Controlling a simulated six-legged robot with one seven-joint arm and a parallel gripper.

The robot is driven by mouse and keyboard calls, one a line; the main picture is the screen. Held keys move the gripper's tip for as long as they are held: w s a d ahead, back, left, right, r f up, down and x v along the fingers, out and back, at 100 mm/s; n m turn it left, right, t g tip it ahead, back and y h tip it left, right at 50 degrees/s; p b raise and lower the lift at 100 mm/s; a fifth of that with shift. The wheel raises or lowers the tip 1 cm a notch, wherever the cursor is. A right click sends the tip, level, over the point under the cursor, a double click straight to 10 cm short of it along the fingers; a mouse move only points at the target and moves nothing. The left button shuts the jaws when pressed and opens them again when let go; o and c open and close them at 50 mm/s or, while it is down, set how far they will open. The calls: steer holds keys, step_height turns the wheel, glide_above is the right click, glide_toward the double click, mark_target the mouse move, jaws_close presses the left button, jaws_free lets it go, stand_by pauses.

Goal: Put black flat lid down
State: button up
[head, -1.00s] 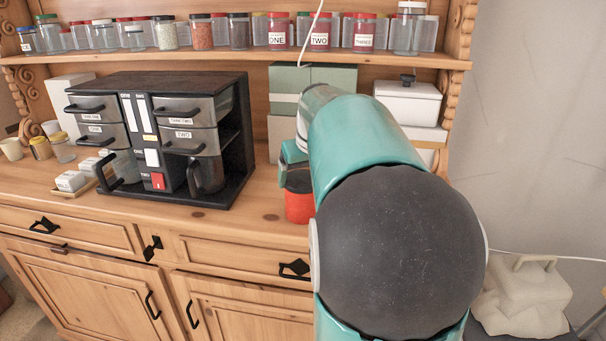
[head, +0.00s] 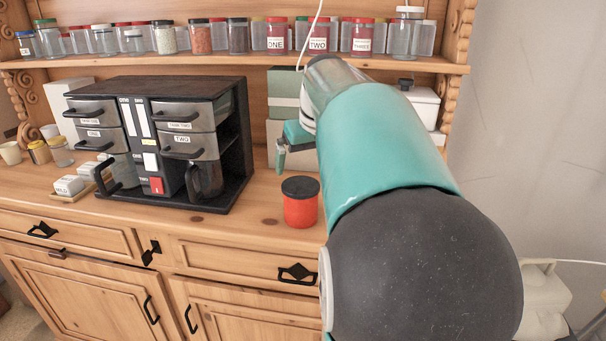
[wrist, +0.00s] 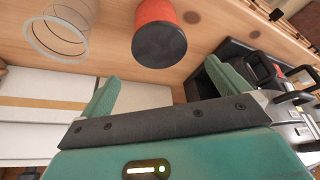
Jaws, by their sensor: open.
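The black flat lid (head: 300,187) lies level on top of the red jar (head: 300,211), which stands upright on the dresser top near its front edge. In the wrist view the lid (wrist: 159,45) faces me, with the red jar (wrist: 156,12) behind it. My gripper (head: 291,143) is above and slightly behind the jar, apart from the lid. In the wrist view its two green fingers (wrist: 162,88) are spread wide with nothing between them.
A clear glass jar (wrist: 57,37) stands beside the red jar in the wrist view. The black coffee machine (head: 165,140) stands to the left. A shelf of small jars (head: 240,36) runs above. A white box (head: 416,102) is partly hidden behind my arm.

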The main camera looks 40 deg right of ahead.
steer(key=d+v, duration=0.1)
steer(key=v, duration=0.4)
steer(key=s+a+f+n+y, duration=0.15)
steer(key=a+f, duration=0.25)
steer(key=a, duration=0.6)
steer(key=s+a+f+n+h, duration=0.1)
steer(key=s+a+f, duration=0.2)
steer(key=a, duration=0.8)
steer(key=s+a+f+n+t, duration=0.1)
steer(key=s+a+f, duration=0.7)
steer(key=a+f, duration=0.1)
steer(key=shift+a+f+y, duration=0.35)
steer(key=shift+f+y, duration=0.1)
steer(key=shift+f, duration=0.15)
